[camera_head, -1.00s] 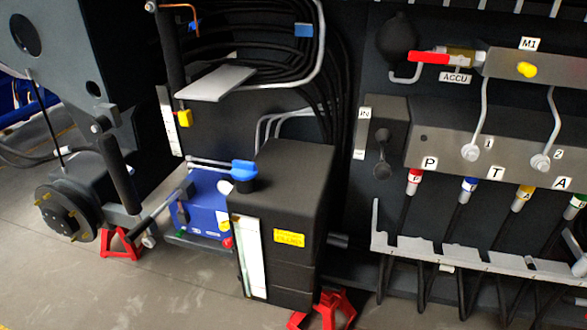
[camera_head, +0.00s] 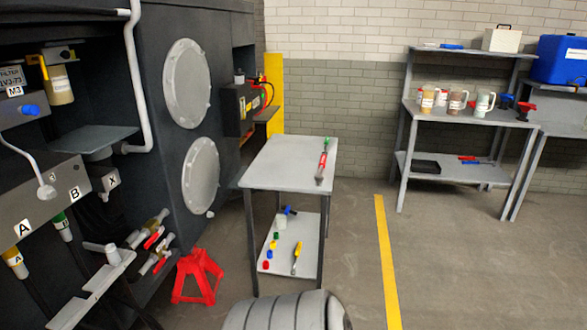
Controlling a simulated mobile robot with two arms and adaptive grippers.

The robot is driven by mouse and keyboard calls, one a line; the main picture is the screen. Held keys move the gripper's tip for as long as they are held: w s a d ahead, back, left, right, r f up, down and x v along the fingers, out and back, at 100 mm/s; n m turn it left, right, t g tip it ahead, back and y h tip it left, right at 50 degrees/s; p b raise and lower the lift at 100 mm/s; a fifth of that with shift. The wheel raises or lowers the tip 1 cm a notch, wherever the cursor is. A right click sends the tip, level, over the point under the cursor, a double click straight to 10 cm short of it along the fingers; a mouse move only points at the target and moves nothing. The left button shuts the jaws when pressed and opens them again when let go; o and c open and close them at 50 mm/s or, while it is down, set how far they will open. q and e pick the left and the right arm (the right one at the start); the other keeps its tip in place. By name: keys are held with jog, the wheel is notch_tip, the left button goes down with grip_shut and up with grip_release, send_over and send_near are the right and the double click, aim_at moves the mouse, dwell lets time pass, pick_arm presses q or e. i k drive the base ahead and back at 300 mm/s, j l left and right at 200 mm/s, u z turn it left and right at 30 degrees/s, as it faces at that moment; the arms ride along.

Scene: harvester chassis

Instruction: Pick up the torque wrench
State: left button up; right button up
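A long slim tool with a red section and a green end (camera_head: 322,165) lies on the top of a grey two-level table (camera_head: 275,163), near its right edge. It looks like the torque wrench, but it is too small to be certain. On the lower shelf lies a yellow-handled tool (camera_head: 296,258) beside several small coloured pieces. Neither of my grippers is in view.
The dark chassis with round covers (camera_head: 187,84) stands at left, with a red stand (camera_head: 198,277) on the floor beside it. A workbench (camera_head: 460,172) with cups stands at the back right. Open floor with a yellow line (camera_head: 386,262) lies between.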

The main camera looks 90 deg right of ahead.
aim_at(318, 178)
jog(key=z, duration=2.95)
jog(key=u, duration=2.25)
jog(key=z, duration=2.25)
jog(key=i+l, duration=0.1)
jog(key=i, duration=0.25)
jog(key=u, duration=0.05)
